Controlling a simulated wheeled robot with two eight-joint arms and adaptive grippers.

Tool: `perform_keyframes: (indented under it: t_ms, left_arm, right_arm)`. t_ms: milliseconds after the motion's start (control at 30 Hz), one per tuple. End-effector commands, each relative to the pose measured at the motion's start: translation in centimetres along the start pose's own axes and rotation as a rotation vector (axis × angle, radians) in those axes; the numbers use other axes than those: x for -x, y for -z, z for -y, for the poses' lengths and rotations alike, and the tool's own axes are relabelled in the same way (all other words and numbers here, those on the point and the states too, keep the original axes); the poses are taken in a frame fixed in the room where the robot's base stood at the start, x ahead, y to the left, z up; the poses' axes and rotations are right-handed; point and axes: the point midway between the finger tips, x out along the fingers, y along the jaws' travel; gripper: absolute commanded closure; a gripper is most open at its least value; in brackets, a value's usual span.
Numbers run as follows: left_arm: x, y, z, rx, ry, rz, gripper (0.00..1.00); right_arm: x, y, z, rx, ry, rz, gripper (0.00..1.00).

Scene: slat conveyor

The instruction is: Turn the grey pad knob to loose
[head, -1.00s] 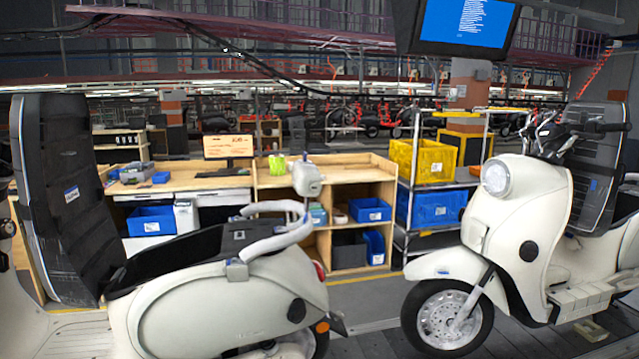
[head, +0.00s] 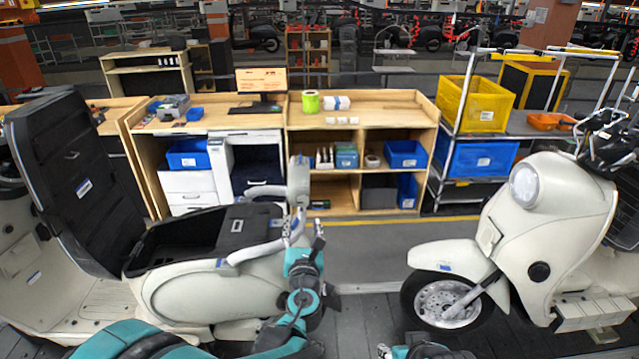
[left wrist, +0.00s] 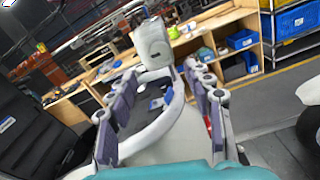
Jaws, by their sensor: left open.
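The grey pad (head: 299,172) stands upright at the rear of the left scooter, above its pale grab rail (head: 258,190). In the left wrist view the pad (left wrist: 152,42) lies beyond my fingertips, with a small mark on its face. I cannot make out a separate knob or its setting. My left gripper (head: 298,220) is just below the pad in the head view and partly overlaps the rail. In the left wrist view my left gripper (left wrist: 155,85) is open, with the rail showing between its fingers. Part of my right arm shows at the bottom edge; its jaws are unclear.
The left scooter (head: 205,290) has its black seat (head: 75,180) raised. A second white scooter (head: 545,215) stands at right, with a floor gap between them. Behind are a wooden shelf bench (head: 365,105) and a yellow bin (head: 475,103) on a rack.

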Motion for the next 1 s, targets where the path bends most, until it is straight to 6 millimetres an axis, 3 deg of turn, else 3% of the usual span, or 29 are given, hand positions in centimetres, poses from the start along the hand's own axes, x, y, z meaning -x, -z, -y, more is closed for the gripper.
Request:
perform_keyframes:
  t_ms: [167,500,900,933,1000]
  left_arm:
    - [-1.4,-0.2,0.5,-0.044,0.007,0.010,0.49]
    - [-6.7,-0.3,0.4,-0.039,0.006,0.008,0.49]
    - [-7.9,-0.2,0.4,-0.038,0.007,0.008,0.49]
    - [-7.9,-0.2,0.4,-0.038,0.007,0.008,0.51]
    - [-7.9,-0.2,0.4,-0.038,0.007,0.008,0.70]
  right_arm:
    - [0.3,0.2,0.0,0.000,0.000,0.000,0.60]
    - [0.8,0.5,0.0,0.000,0.000,0.000,0.60]
    - [0.9,0.6,0.0,0.000,0.000,0.000,0.60]
    - [0.9,0.6,0.0,0.000,0.000,0.000,0.60]
    - [0.9,0.6,0.0,0.000,0.000,0.000,0.60]
